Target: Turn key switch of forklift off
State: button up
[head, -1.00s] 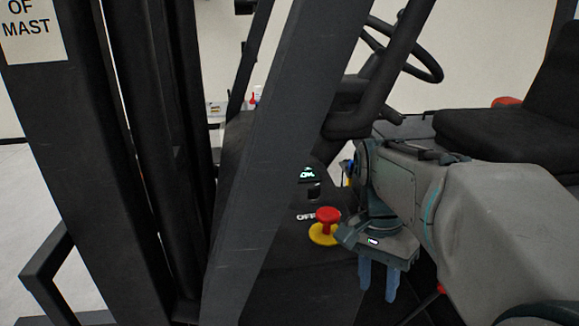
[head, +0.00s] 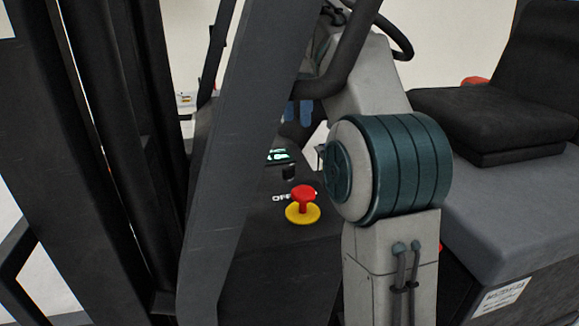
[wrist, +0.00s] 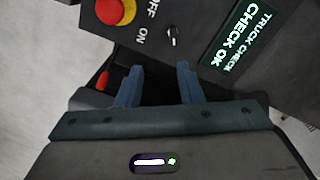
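The key switch (head: 289,172) is a small dark piece on the forklift's dark panel, below a lit green display (head: 277,155). In the wrist view the key switch (wrist: 173,37) shows a small light metal part beside the printed words OFF and ON. I cannot tell which word it points at. My gripper (wrist: 160,68) has its two blue fingers spread, with nothing between them. In the wrist view the key switch lies just beyond the fingertips, apart from them. In the head view my gripper (head: 298,119) is above the display, partly behind the slanted post.
A red emergency button (head: 303,194) on a yellow base stands just below the key switch. A slanted dark post (head: 240,150) crosses in front of the panel. The steering wheel (head: 398,48) and black seat (head: 490,115) are at upper right.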

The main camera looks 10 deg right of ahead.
aim_at(289, 166)
jog(key=shift+t, duration=0.3)
jog(key=f+b, duration=0.1)
jog(key=f, duration=0.3)
jog(key=a+f+b, duration=0.1)
jog(key=f+b, duration=0.1)
jog(key=f, duration=0.2)
jog(key=w+f+b, duration=0.1)
jog(key=f, duration=0.3)
jog(key=shift+w+a+f, duration=0.1)
jog(key=shift+a+f, duration=0.05)
jog(key=shift+f, duration=0.1)
grip_shut()
